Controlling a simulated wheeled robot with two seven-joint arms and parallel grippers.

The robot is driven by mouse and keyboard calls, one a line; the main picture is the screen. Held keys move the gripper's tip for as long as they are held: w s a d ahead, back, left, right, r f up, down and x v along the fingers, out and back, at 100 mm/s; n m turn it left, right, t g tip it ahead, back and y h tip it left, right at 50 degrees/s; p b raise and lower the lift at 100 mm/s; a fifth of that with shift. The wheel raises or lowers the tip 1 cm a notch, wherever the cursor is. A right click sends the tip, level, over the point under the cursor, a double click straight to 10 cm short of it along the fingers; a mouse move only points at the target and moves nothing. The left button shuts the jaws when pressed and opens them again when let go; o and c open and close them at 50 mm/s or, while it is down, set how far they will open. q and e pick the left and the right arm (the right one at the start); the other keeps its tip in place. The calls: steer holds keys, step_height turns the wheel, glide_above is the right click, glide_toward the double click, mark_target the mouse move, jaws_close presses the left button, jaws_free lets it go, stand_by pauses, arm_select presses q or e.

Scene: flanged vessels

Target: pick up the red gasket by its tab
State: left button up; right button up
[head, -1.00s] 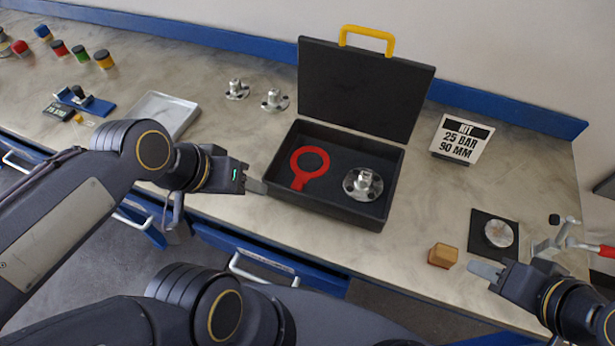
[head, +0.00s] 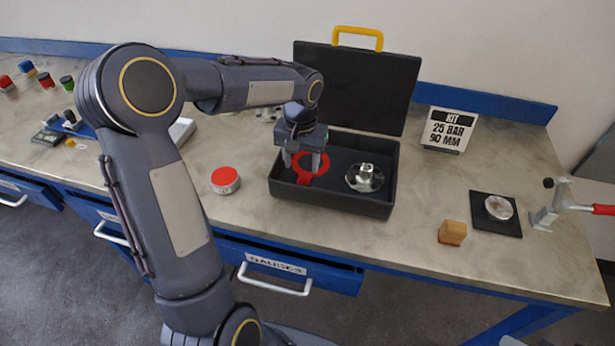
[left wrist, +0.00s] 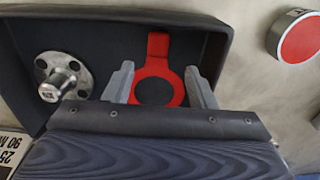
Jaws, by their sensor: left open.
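The red gasket (head: 312,163) is a flat ring with a tab, lying in the left part of the open black case (head: 335,207). My left gripper (head: 305,168) points down over the ring, open and empty. In the left wrist view its two fingers (left wrist: 160,85) stand on either side of the ring, and the gasket (left wrist: 158,70) lies between them with its tab at the top of the picture. The gripper body hides the ring's nearest edge there. I cannot tell the exact height of the fingertips. My right gripper is out of both current views.
A metal flange (head: 365,178) lies in the case, right of the gasket. The raised lid (head: 358,85) stands behind. A red-topped round tin (head: 225,180) is left of the case. A wooden block (head: 452,233), a black pad (head: 497,226) and a kit sign (head: 449,129) are to the right.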

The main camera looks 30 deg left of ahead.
mark_target(303, 179)
arm_select(q)
step_height(303, 179, down, 5)
steer(key=shift+s+d+r, duration=0.1)
steer(key=shift+d, duration=0.05)
steer(key=c, duration=0.9)
